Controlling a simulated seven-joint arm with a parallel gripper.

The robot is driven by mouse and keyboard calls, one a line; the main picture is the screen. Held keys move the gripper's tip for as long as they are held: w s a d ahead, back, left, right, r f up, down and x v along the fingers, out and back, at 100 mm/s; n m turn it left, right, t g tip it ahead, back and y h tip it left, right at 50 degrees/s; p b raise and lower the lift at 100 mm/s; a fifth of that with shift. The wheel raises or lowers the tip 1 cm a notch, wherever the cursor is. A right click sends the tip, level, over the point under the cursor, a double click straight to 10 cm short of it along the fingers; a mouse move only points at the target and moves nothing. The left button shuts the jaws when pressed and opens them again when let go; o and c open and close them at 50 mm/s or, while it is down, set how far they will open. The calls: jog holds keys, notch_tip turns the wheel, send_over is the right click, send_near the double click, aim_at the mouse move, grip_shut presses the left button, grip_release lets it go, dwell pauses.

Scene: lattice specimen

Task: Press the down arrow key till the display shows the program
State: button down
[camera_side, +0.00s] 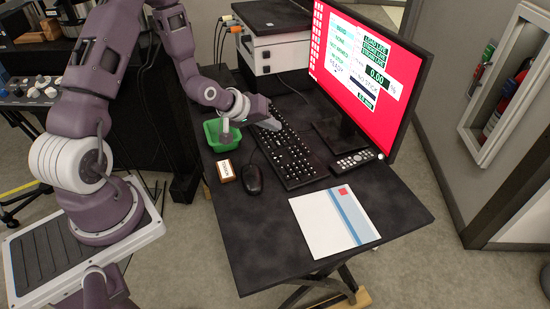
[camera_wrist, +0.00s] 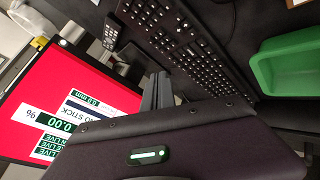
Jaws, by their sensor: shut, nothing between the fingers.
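The black keyboard (camera_side: 290,158) lies on the dark table in front of the monitor. The monitor (camera_side: 362,68) has a red screen with white panels, reading "READY", "0.00 %" and green-on-black "LIVE" labels. Its other text is too small to read surely. My gripper (camera_side: 274,125) is shut and empty at the far end of the keyboard, pointing down over the keys. Whether it touches a key cannot be told, and the arrow keys cannot be made out.
A green tray (camera_side: 211,139) stands left of the keyboard. A mouse (camera_side: 253,180) and a small white-and-orange box (camera_side: 225,171) lie nearer. A remote (camera_side: 355,159) lies below the monitor. A white sheet (camera_side: 333,221) covers the front. A white-and-black box unit (camera_side: 270,50) stands behind.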

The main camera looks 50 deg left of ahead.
jog(key=shift+f, duration=4.45)
jog(key=shift+f, duration=0.4)
jog(key=shift+f, duration=0.3)
jog(key=shift+r, duration=0.75)
jog(key=shift+r, duration=0.1)
jog(key=shift+r, duration=2.4)
